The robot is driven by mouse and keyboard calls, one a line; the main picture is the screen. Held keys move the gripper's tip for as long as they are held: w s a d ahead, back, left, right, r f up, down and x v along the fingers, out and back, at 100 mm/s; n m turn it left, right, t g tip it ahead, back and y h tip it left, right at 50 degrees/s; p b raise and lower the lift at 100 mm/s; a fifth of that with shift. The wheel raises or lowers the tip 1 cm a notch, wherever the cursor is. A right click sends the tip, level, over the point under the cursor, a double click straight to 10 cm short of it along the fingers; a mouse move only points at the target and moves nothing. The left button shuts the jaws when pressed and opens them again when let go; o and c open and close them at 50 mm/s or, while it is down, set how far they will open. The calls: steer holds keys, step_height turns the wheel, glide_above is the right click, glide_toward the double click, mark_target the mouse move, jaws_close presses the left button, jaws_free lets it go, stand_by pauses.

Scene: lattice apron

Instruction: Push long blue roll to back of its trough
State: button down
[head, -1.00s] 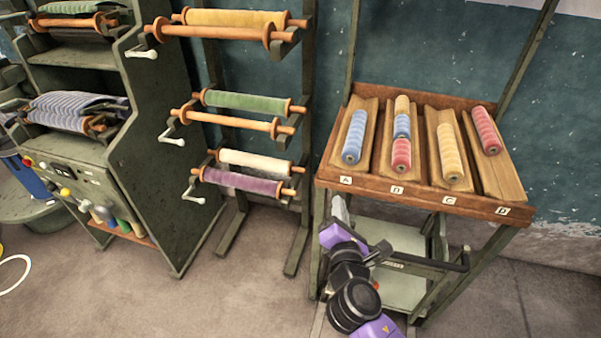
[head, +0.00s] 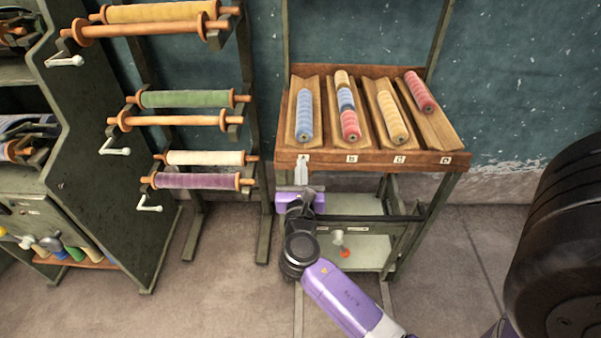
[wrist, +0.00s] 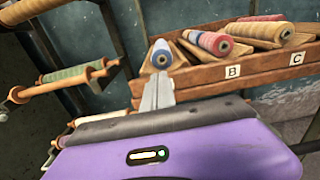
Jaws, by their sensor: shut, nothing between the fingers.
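The long blue roll (head: 304,117) lies in the leftmost trough (head: 294,129) of the wooden rack, above label A. It also shows in the wrist view (wrist: 161,55), end-on. My gripper (head: 301,168) is at the rack's front edge, just below and in front of the trough of the blue roll, with its fingers pointing toward the rack. In the wrist view its fingers (wrist: 157,90) are together and empty, with the blue roll just beyond their tips. I cannot tell for certain whether the tips touch anything.
The trough at label B holds yellow, blue and red rolls (head: 350,125). The trough at C holds a yellow roll (head: 393,117). The rightmost trough holds a red roll (head: 420,92) near its back. Thread racks (head: 196,180) stand to the left; open floor lies in front.

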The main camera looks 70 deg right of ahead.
mark_target(303, 131)
steer(key=p+x, duration=0.1)
steer(key=x, duration=0.8)
steer(key=shift+d, duration=0.1)
steer(key=x, duration=0.6)
steer(key=shift+w+d, duration=0.2)
steer(key=shift+d, duration=0.1)
